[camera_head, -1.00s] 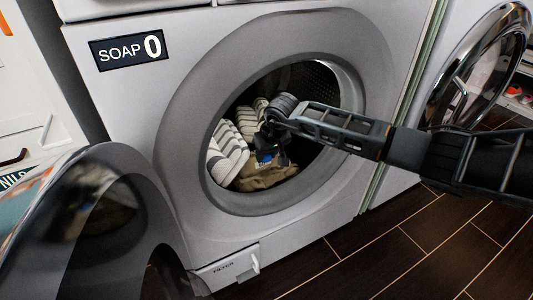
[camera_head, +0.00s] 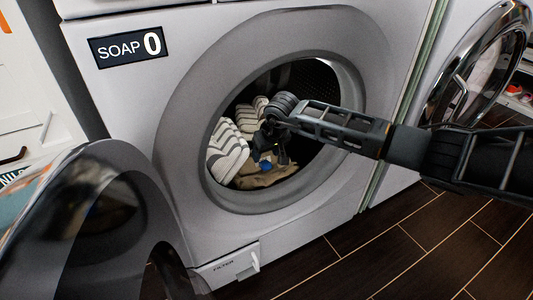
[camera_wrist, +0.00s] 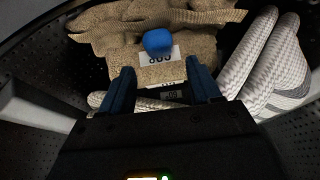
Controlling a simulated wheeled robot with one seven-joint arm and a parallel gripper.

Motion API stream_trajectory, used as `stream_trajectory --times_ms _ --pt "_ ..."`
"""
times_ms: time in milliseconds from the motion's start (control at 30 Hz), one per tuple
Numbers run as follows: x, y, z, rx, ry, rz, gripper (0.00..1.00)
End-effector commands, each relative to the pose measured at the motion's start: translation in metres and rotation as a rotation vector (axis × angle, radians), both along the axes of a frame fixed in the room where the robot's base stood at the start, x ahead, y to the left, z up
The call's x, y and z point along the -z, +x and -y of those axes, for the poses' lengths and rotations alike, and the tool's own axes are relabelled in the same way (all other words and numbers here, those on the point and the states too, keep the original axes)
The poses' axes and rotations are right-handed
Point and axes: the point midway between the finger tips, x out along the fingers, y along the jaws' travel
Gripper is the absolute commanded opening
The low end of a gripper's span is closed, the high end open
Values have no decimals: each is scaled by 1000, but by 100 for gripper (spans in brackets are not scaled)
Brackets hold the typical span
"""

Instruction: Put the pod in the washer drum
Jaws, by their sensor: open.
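The washer drum (camera_head: 312,82) is open at the front and holds laundry. The blue pod (camera_head: 265,166) lies inside on a tan towel (camera_head: 282,172). In the wrist view the pod (camera_wrist: 158,41) rests on the tan towel (camera_wrist: 205,48), at the upper edge of a white label. My gripper (camera_head: 276,158) is inside the drum, over the laundry. In the wrist view its two blue fingers (camera_wrist: 162,82) are spread apart and empty, with the pod beyond their tips and apart from them.
Striped white and grey towels (camera_head: 226,152) lie at the drum's left; they also show in the wrist view (camera_wrist: 275,62). The washer's open door (camera_head: 100,215) stands at lower left. Another round door (camera_head: 478,65) is open at right. The dark floor (camera_head: 425,245) is clear.

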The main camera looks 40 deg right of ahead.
Motion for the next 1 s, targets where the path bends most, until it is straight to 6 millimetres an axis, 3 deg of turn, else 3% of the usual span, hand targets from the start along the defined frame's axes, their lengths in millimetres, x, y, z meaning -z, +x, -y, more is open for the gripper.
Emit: stream_trajectory --times_ms 200,433,1000 --pt "-39 -11 -2 -1 -2 2 63" --pt "-68 -23 -6 -1 -2 2 63" --pt "-75 -27 -8 1 0 0 63"
